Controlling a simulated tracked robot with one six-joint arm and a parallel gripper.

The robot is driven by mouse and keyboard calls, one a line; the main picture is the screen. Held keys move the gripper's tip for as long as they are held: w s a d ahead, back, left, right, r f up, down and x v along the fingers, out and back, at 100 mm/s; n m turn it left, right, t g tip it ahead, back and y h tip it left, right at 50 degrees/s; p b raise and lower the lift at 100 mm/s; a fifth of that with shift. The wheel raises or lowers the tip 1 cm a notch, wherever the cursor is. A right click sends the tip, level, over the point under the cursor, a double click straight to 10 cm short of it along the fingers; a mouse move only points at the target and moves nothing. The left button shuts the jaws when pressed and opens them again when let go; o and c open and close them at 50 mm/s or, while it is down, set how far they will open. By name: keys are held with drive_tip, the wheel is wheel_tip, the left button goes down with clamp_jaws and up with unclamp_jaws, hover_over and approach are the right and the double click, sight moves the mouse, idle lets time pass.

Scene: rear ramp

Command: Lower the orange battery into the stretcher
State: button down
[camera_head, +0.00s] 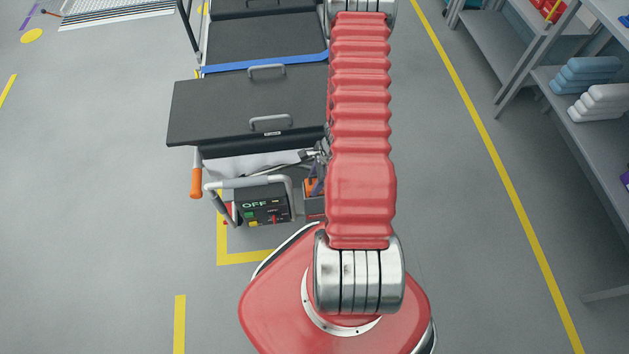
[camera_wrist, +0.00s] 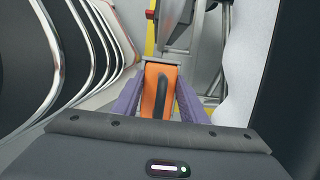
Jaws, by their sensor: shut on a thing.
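The stretcher (camera_head: 245,105) has black pads and a grey tube frame, left of my arm in the head view. My gripper (camera_wrist: 160,78) has two purple fingers, one on each side of the orange battery (camera_wrist: 150,76), and is shut on it. The battery's dark handle runs along its middle in the wrist view. In the head view, a small orange part of the battery (camera_head: 311,186) shows beside my arm, above a dark box with a reddish rim (camera_head: 314,206). My arm hides most of this area. I cannot tell whether the battery is inside the box.
A control box marked OFF (camera_head: 264,207) sits at the stretcher's near end, close to the battery. An orange grip (camera_head: 196,183) sticks out at the left. Grey shelves (camera_head: 560,110) with folded cloths stand at the right. The floor at the left is mostly clear.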

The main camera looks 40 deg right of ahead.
drive_tip(key=shift+f, duration=0.5)
drive_tip(key=c, duration=1)
unclamp_jaws()
drive_tip(key=shift+r, duration=0.1)
drive_tip(key=shift+v, duration=6.75)
drive_tip(key=shift+d, duration=0.1)
